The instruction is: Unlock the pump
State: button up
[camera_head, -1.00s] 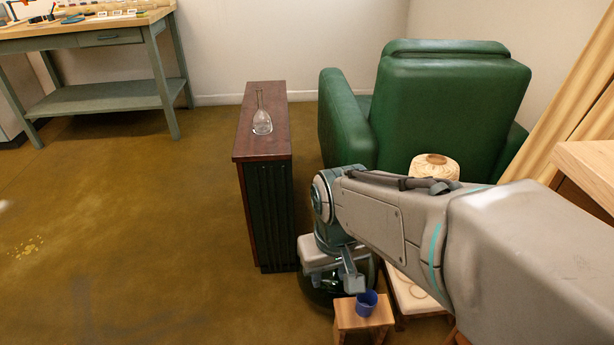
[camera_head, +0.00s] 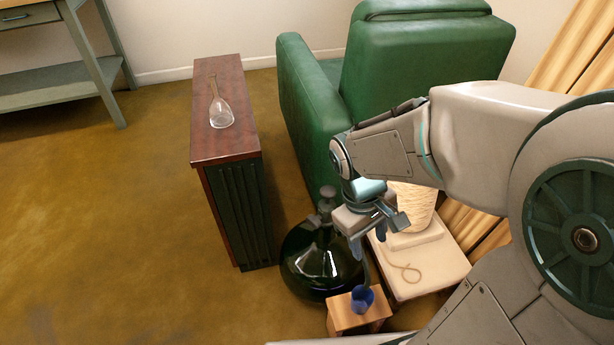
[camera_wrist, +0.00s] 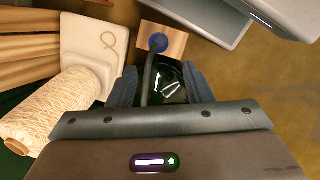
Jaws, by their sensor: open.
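A large dark green glass bottle (camera_head: 318,262) stands on the floor, with a grey knobbed top (camera_head: 327,193) on its neck, perhaps the pump. A thin dark curved tube (camera_wrist: 149,75) runs toward a small blue cup (camera_head: 361,299) on a wooden stool (camera_head: 345,323). I cannot tell from these frames where the tube joins the bottle. My gripper (camera_head: 374,240) hangs to the right of the bottle top, above the stool. In the wrist view my gripper (camera_wrist: 160,86) is open, with the tube and dark glass showing between its fingers. No lock mark is visible.
A dark red-topped cabinet (camera_head: 218,146) with a clear flask (camera_head: 220,110) stands left of the bottle. A green armchair (camera_head: 420,60) is behind. A cream cone of thread (camera_wrist: 60,110) stands on a pale low table (camera_head: 432,265) at right. Floor is clear at left.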

notch_tip(320, 180, down, 5)
jog(key=w+a+n+g+h, duration=0.1)
jog(key=w+a+n+h, duration=0.15)
jog(key=n+h, duration=0.45)
jog(key=n+t+p, duration=0.1)
jog(key=n+t, duration=1.6)
jog(key=n, duration=1.7)
send_near(311, 224)
jog(key=shift+h, duration=0.3)
jog(key=b+x, duration=0.1)
jog(key=x, duration=0.3)
jog(key=b+x, duration=0.1)
jog(key=x, duration=0.3)
jog(key=shift+w+d+f+b, duration=0.1)
jog(key=shift+w+f+b, duration=0.1)
jog(key=shift+w+b, duration=0.15)
jog(key=c, duration=1)
